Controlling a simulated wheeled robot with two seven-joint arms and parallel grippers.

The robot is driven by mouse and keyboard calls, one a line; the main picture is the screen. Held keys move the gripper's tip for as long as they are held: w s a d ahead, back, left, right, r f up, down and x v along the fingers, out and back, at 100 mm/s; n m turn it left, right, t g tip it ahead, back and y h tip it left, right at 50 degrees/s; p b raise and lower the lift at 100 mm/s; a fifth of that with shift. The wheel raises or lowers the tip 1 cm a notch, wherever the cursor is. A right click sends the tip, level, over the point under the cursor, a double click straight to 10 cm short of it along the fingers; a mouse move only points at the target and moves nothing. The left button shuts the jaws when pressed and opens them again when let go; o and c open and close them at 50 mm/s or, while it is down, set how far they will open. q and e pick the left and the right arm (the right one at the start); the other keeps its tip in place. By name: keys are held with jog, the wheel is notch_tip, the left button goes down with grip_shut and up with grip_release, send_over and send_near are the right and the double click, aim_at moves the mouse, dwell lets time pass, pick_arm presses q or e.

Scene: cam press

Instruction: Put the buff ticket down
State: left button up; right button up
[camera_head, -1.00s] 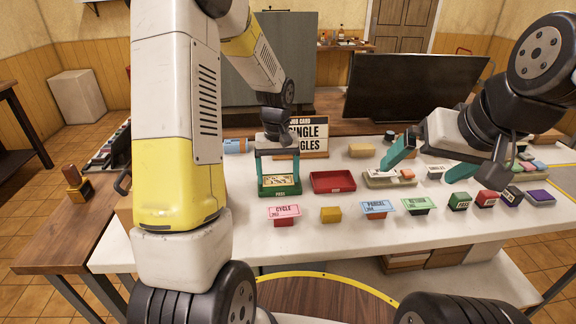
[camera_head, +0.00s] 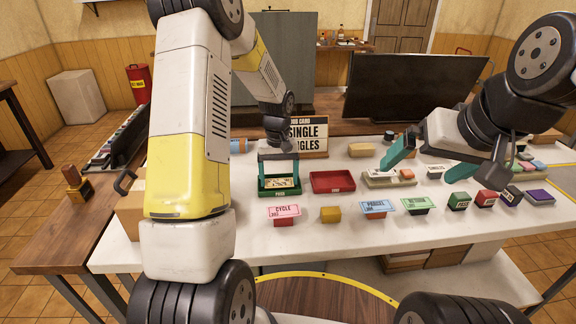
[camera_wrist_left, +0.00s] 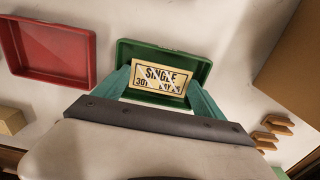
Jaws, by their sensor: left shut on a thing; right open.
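The buff ticket (camera_head: 282,182), printed SINGLE, is inside or just over the green tray (camera_head: 280,193). In the left wrist view the ticket (camera_wrist_left: 162,77) is between the teal fingertips, over the floor of the green tray (camera_wrist_left: 203,48). My left gripper (camera_head: 279,176) reaches down to the tray and is shut on the ticket. I cannot tell whether the ticket touches the tray floor. My right gripper (camera_head: 428,163) is open and empty above the right part of the table, with its teal fingers apart.
A red tray (camera_head: 333,190) stands right beside the green one. Pink (camera_head: 284,211), blue (camera_head: 377,207) and green (camera_head: 417,204) tickets stand on holders along the front, with a yellow block (camera_head: 330,214) among them. A job card (camera_head: 308,139) and dark monitor (camera_head: 415,100) stand behind.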

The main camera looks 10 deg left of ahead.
aim_at(279, 183)
pick_arm(q)
jog(key=shift+f, duration=0.4)
jog(key=o, duration=1)
jog(key=shift+s, duration=0.1)
jog(key=shift+f, duration=0.1)
notch_tip(279, 183, up, 14)
jog(key=f, duration=0.1)
jog(key=s+r+m+t+h, duration=0.1)
jog(key=s+r+m+t, duration=0.15)
jog(key=s+r, duration=0.85)
jog(key=shift+s+d+r+m+t+h, duration=0.2)
jog(key=shift+s+d+r+t, duration=0.3)
jog(key=shift+s, duration=1.8)
jog(key=shift+s+d+r+m+t+h, duration=0.2)
jog(key=shift+s+t, duration=0.55)
jog(key=shift+s, duration=1.5)
jog(key=shift+s+d+r+m+t+h, duration=0.2)
jog(key=shift+s+d+r+m+t, duration=0.3)
jog(key=shift+s, duration=1.8)
jog(key=shift+a+f+n, duration=0.1)
jog(key=shift+a+n, duration=0.1)
jog(key=shift+n, duration=0.05)
